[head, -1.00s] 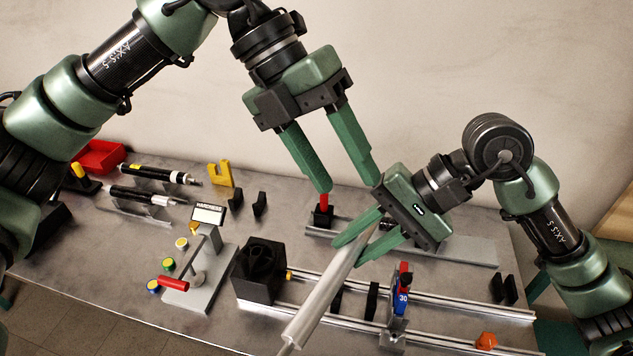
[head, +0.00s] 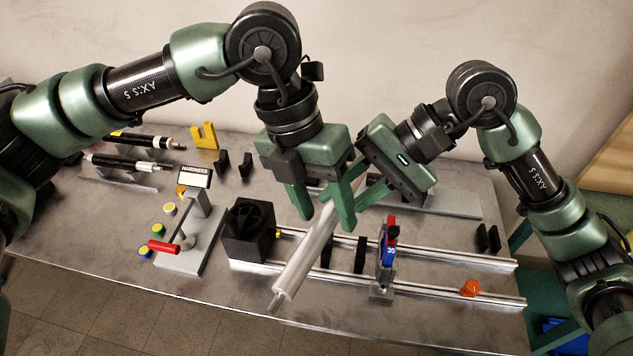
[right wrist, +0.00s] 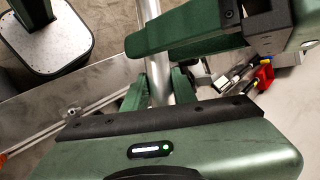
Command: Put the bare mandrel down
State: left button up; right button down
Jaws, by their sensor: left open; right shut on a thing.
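The bare mandrel (head: 305,258), a smooth silver cylinder with a thinner end, is held tilted above the bench. Its lower end points to the front left in the head view. My right gripper (head: 362,184) is shut on it near its upper part. In the right wrist view the mandrel (right wrist: 152,30) runs between the right gripper's fingers (right wrist: 158,88). My left gripper (head: 320,212) is open, with its fingers on either side of the mandrel; I cannot tell whether they touch it. A green finger of it crosses close by in the right wrist view.
Two rails (head: 450,290) carry a black block (head: 252,230), a blue-and-red unit marked 30 (head: 388,245) and an orange knob (head: 470,288). Black supports (head: 360,255) stand between. A hardness tester (head: 192,235), black rods (head: 125,163) and a yellow bracket (head: 205,137) are left.

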pick_arm(q)
jog(key=shift+s+d+f, duration=0.1)
jog(key=shift+f, duration=0.2)
grip_shut()
pick_arm(e)
jog(key=c, duration=1.1)
grip_release()
jog(key=shift+o, duration=0.2)
